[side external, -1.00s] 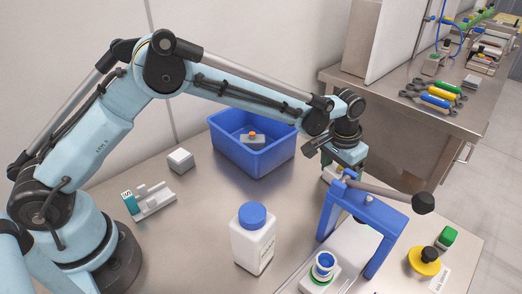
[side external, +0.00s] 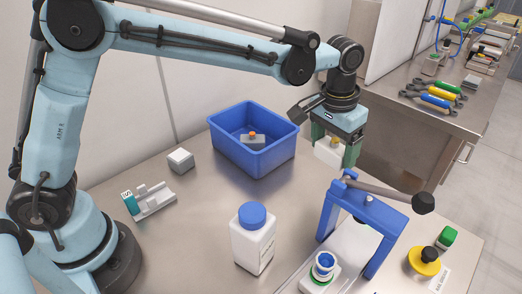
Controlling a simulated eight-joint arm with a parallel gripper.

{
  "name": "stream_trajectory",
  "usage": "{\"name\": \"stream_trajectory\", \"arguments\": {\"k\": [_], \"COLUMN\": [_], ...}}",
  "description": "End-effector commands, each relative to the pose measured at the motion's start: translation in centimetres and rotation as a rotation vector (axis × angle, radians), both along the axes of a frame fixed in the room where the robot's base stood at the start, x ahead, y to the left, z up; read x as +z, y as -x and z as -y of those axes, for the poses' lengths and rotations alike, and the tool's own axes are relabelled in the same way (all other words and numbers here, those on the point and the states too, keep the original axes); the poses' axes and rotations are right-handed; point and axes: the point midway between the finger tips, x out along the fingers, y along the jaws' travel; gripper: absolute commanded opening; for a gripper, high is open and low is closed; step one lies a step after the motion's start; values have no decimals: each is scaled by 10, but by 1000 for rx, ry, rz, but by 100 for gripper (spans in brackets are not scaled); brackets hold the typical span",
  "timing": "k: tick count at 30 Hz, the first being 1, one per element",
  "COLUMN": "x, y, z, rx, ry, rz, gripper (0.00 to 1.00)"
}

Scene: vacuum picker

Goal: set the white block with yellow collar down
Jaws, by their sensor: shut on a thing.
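My gripper (side external: 334,155) is shut on the white block with yellow collar (side external: 329,151). It holds the block in the air above the far right part of the steel table, behind the blue press frame. The block's white body and a yellowish top part show between the green fingers. The fingers hide its sides. A gap shows between the block and the blue frame in the picture, and I cannot tell its exact height over the table.
A blue press frame (side external: 377,222) with a long lever (side external: 385,193) stands at the right. A blue bin (side external: 269,165) holding a grey part is left of my gripper. A white bottle (side external: 253,240) stands in front. Bare table (side external: 200,235) lies at the left centre.

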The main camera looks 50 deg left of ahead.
Motion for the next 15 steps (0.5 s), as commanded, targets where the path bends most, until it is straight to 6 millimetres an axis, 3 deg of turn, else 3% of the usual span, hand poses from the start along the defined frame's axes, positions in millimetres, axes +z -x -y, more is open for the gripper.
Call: {"name": "stream_trajectory", "arguments": {"k": [6, 15], "x": [0, -6], "y": [50, 85], "z": [-8, -16], "rx": [53, 92], "ry": [-2, -1], "rz": [1, 2], "gripper": [46, 46]}}
